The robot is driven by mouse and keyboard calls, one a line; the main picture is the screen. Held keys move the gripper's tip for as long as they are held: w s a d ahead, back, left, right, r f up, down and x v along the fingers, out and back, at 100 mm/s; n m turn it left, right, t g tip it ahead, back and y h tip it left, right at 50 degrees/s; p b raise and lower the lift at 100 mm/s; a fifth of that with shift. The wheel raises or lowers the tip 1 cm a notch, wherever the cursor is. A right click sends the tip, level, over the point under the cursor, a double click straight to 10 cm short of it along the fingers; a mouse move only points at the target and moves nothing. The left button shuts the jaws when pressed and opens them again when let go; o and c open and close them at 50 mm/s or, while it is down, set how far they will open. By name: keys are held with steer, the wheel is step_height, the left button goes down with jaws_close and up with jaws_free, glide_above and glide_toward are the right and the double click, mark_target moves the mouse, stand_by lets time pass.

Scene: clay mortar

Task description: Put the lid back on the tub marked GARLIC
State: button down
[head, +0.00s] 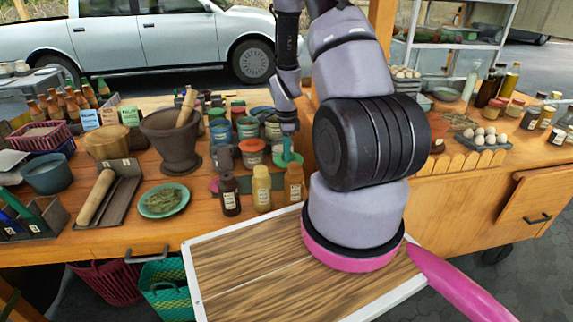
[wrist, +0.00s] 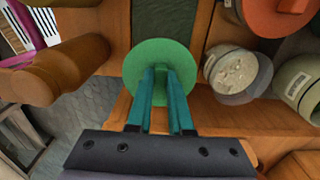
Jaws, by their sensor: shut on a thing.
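My gripper (head: 288,142) is at the back of the stall counter, among the small tubs and bottles. In the wrist view my gripper (wrist: 162,75) has its teal fingers shut on the middle of a round green lid (wrist: 140,57). The lid also shows in the head view (head: 288,159), below the fingers. An open tub (wrist: 237,72) with pale, whitish contents stands to the right of the lid in the wrist view. Its label is not readable, so I cannot tell if it is the one marked GARLIC. What is under the lid is hidden.
Several bottles, among them a yellow one (head: 262,188), stand in front of the tubs. A red-lidded tub (head: 252,150) is left of my gripper. A stone mortar (head: 172,140) and a green plate (head: 164,200) are farther left. My arm hides the counter's middle.

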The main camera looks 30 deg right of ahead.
steer(key=shift+w+d+r, duration=0.1)
steer(key=shift+w+r, duration=0.15)
steer(key=shift+r, duration=0.35)
steer(key=shift+w+d+r, duration=0.1)
steer(key=shift+w+r, duration=0.15)
steer(key=shift+r, duration=0.35)
steer(key=w+d+r, duration=0.3)
steer(key=w+r, duration=0.2)
steer(key=w, duration=0.6)
step_height(320, 180, down, 6)
steer(key=shift+w+m, duration=0.15)
steer(key=shift+m, duration=0.25)
steer(key=shift+d+f, duration=0.1)
steer(key=shift+f, duration=0.1)
stand_by(0.6)
steer(key=shift+c, duration=1.3)
jaws_free()
step_height(320, 180, up, 7)
